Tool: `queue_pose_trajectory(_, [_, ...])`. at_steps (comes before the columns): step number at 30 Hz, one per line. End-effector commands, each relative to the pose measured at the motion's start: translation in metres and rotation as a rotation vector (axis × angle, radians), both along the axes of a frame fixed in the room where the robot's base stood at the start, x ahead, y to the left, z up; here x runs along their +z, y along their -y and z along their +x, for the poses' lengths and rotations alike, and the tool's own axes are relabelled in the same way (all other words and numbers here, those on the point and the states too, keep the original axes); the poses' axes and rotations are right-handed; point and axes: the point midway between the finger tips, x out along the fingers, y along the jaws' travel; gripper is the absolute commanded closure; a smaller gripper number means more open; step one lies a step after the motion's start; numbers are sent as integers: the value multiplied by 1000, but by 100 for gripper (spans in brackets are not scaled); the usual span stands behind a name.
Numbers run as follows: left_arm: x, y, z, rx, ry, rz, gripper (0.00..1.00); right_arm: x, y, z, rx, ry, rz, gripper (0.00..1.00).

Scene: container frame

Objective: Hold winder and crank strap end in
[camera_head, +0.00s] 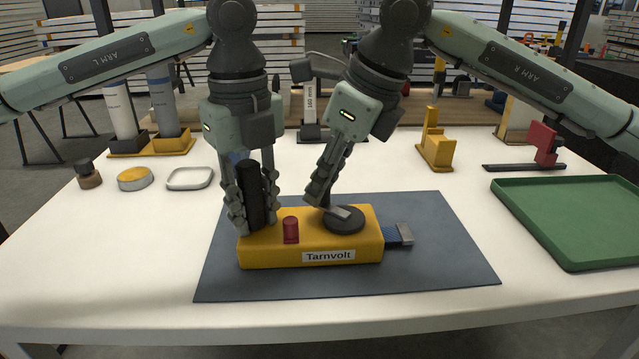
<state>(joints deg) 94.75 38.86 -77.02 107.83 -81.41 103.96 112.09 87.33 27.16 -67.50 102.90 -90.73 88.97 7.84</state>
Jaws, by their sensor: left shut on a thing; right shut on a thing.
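The yellow winder (310,258), labelled Tarnvolt, lies on a dark grey mat (440,270). A black upright grip (256,195) stands at its left end. My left gripper (252,215) is shut on this black grip, one finger on each side. A dark round crank disc (346,226) with a grey crank arm (340,212) sits on the winder's right top. My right gripper (318,196) is shut at the crank; its fingers hide the part they hold. A red knob (291,229) stands between the grippers. The blue strap end (400,235) sticks out of the winder's right side.
A green tray (570,252) lies at the right. A red-and-black clamp (540,145) and yellow stand (434,150) are behind. A small white dish (190,178), a round yellow tin (135,179) and a small jar (88,174) are at left. The front table strip is clear.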

Motion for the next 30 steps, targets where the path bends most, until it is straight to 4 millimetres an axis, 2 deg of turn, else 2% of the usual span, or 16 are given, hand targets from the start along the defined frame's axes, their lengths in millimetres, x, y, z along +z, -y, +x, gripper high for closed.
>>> queue_pose_trajectory(15, [0,0,-1,-2,-1,0,100,1,14,12,-490,4,-2,100])
queue_pose_trajectory(30, [0,0,-1,-1,-1,1,100,1,30,16,-961,2,-1,100])
